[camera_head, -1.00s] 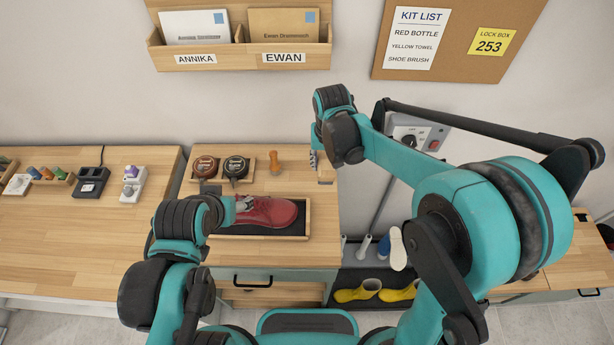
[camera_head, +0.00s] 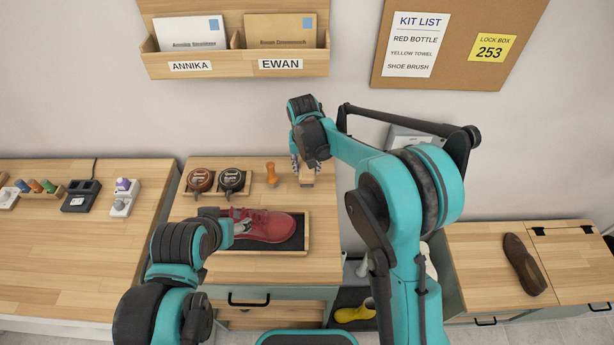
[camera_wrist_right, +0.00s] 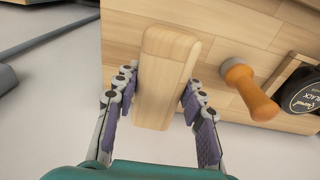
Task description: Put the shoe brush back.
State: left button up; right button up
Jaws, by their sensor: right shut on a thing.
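The shoe brush (camera_head: 307,177) shows as a pale wooden block at the right edge of the shoe bench. In the right wrist view its wooden back (camera_wrist_right: 166,75) lies between the finger pads. My right gripper (camera_head: 304,165) is shut on it; whether the brush touches the bench cannot be told. Its bristles are not visible. My left gripper (camera_head: 226,222) is by the heel end of a red shoe (camera_head: 265,225), which lies in a dark-lined wooden tray (camera_head: 305,240). The left fingers are too hidden to tell their state.
An orange-handled tool (camera_head: 270,173) stands left of the brush; it also shows in the right wrist view (camera_wrist_right: 248,90). Two polish tins (camera_head: 232,180) sit further left on a holder. A brown shoe (camera_head: 523,264) lies on the right bench.

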aim_at(306, 168)
notch_tip(306, 168, down, 4)
jog(key=shift+b, duration=0.55)
jog(key=shift+r, duration=0.1)
jog(key=o, duration=0.8)
jog(key=shift+f, duration=0.2)
jog(key=o, duration=0.4)
jog(key=shift+r, duration=0.2)
jog(key=shift+r, duration=0.35)
jog(key=r+p, duration=0.1)
jog(key=r, duration=0.2)
jog(key=s+r+p, duration=0.1)
jog(key=r, duration=0.3)
jog(key=r+p, duration=0.1)
jog(key=r, duration=0.3)
jog(key=shift+s+a+r, duration=0.15)
jog(key=shift+s+r, duration=0.05)
